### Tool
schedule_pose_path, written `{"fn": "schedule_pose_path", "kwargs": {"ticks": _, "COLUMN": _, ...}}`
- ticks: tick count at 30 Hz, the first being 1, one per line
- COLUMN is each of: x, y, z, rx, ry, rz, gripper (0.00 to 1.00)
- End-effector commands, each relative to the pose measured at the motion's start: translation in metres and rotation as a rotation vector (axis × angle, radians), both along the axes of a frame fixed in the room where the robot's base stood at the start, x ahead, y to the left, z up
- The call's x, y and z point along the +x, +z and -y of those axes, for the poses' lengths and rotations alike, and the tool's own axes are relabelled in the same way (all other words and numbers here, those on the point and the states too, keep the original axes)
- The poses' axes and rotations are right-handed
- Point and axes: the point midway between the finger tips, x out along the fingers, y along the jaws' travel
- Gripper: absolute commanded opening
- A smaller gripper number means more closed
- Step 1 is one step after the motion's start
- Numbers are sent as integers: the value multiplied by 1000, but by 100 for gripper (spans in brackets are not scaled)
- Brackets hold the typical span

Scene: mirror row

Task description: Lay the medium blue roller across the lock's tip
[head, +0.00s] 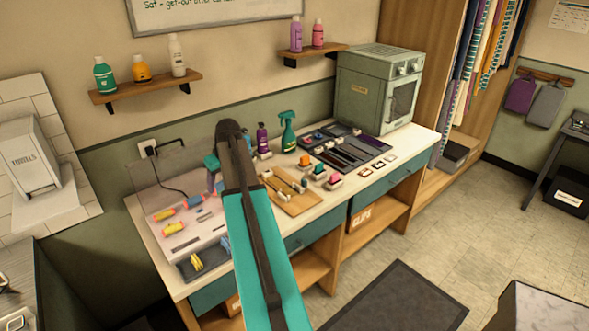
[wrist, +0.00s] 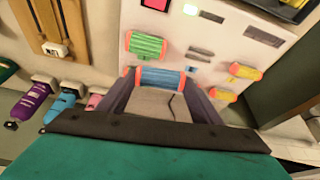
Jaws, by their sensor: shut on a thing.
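My gripper (wrist: 158,82) is shut on a blue roller with orange-red ends (wrist: 172,78), which lies crosswise between the two fingers in the wrist view. A larger green roller with orange ends (wrist: 146,45) lies on the white board (wrist: 232,35) just beyond it. Two smaller yellow rollers, an upper one (wrist: 245,72) and a lower one (wrist: 223,95), lie to the right. In the head view my teal-sleeved arm reaches over the counter and hides part of the board. I cannot make out the lock or its tip with certainty.
A wooden board (head: 297,203) lies right of the white board in the head view. Clips in white holders, a dark tray (head: 345,155) and a pale green cabinet (head: 375,88) stand farther right. A green spray bottle (head: 288,133) stands behind.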

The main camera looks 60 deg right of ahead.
Motion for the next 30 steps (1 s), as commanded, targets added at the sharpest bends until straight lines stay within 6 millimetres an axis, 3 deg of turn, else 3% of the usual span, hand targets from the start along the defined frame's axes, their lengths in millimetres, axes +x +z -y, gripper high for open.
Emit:
{"fn": "schedule_pose_path", "kwargs": {"ticks": 3, "x": -21, "y": -2, "z": 41, "rx": 0, "ry": -24, "rz": 2, "gripper": 37}}
{"fn": "schedule_pose_path", "kwargs": {"ticks": 18, "x": -128, "y": -22, "z": 179, "rx": -3, "ry": -101, "rz": 17, "gripper": 37}}
{"fn": "schedule_pose_path", "kwargs": {"ticks": 24, "x": -157, "y": -27, "z": 207, "rx": -6, "ry": -118, "rz": 23, "gripper": 37}}
{"fn": "schedule_pose_path", "kwargs": {"ticks": 30, "x": -165, "y": -30, "z": 214, "rx": -8, "ry": -121, "rz": 25, "gripper": 37}}
